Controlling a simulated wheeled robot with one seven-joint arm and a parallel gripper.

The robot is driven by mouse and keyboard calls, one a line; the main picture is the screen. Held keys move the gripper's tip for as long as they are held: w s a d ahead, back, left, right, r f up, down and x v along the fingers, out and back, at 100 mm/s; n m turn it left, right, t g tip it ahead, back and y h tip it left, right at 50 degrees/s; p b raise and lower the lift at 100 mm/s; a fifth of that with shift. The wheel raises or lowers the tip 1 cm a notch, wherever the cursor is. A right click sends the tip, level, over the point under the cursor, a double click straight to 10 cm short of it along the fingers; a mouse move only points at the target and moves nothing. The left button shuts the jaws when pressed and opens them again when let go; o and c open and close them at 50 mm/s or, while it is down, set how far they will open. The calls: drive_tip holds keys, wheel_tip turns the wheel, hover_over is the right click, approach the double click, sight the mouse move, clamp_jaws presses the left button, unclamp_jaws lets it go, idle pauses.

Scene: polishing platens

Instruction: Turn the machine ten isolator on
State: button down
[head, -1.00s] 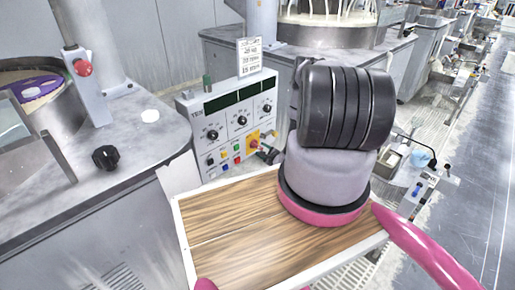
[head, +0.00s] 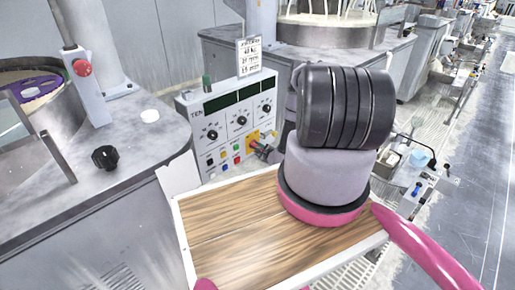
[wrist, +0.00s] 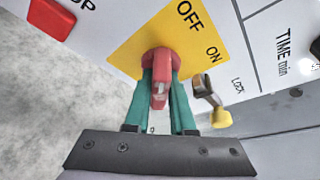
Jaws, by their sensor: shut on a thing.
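The control panel (head: 228,125) labelled TEN stands beyond my wooden tray. Its isolator has a red handle (wrist: 160,88) on a yellow plate (wrist: 160,35) marked OFF and ON; the plate also shows in the head view (head: 253,137). My gripper (wrist: 161,75) has its two teal fingers on either side of the red handle and is shut on it. In the head view my gripper (head: 257,146) is at the plate, partly hiding it. Which mark the handle points to is hard to tell. A small metal piece with a yellow end (wrist: 212,104) hangs beside the right finger, near the word LOCK.
A red STOP button (wrist: 50,18) is close by at upper left in the wrist view. Coloured push buttons (head: 223,156) and black dials (head: 212,134) share the panel. A grey machine bench (head: 75,185) is at left; open floor (head: 465,200) lies at right.

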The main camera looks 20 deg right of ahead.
drive_tip(key=shift+m, duration=0.3)
drive_tip(key=shift+d+m+g+y, duration=0.1)
drive_tip(key=shift+m+g+y, duration=0.6)
drive_tip(key=shift+m, duration=0.5)
drive_tip(key=m+y, duration=0.2)
drive_tip(key=m, duration=0.1)
drive_tip(key=shift+g, duration=0.4)
drive_tip(key=m+y, duration=0.2)
drive_tip(key=m, duration=0.1)
drive_tip(key=shift+d+g, duration=0.1)
drive_tip(key=shift+g, duration=0.2)
drive_tip(key=shift+m+y, duration=1.1)
drive_tip(key=shift+m, duration=0.6)
drive_tip(key=c, duration=0.8)
unclamp_jaws()
drive_tip(key=shift+o, duration=0.2)
drive_tip(key=shift+d, duration=0.1)
